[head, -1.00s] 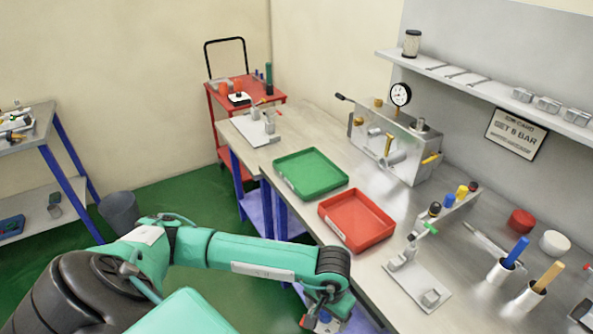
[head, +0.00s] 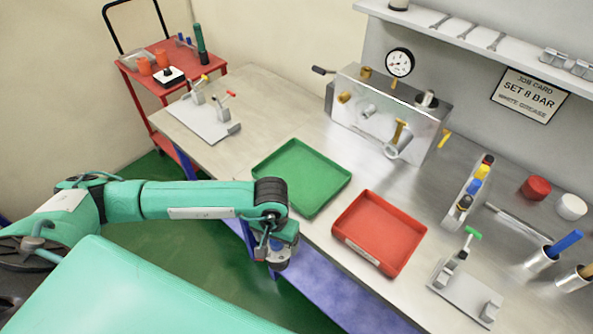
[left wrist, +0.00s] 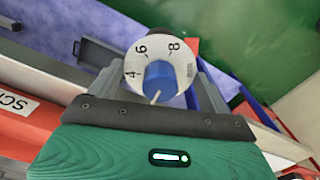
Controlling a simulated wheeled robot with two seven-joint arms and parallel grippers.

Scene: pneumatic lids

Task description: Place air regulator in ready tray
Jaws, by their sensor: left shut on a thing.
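My left gripper (head: 277,262) is shut on the air regulator, off the front edge of the bench and lower in the picture than the green tray. In the left wrist view the air regulator (left wrist: 138,68) shows a white dial marked 4, 6 and 8, with a blue knob (left wrist: 161,80) whose white mark points down toward the gripper. The green tray (head: 262,178) lies empty on the bench; I see no readable label on it. The red tray (head: 360,252) to its right is empty, with a label partly readable as "SC" in the left wrist view (left wrist: 20,103). My right gripper is not in view.
A metal test block with a gauge (head: 399,63) stands behind the trays. A clamp stand (head: 205,120) is at the left end of the bench, another (head: 465,285) right of the red tray. A job card (head: 529,95) reads "SET 8 BAR". A red cart (head: 160,95) stands beyond.

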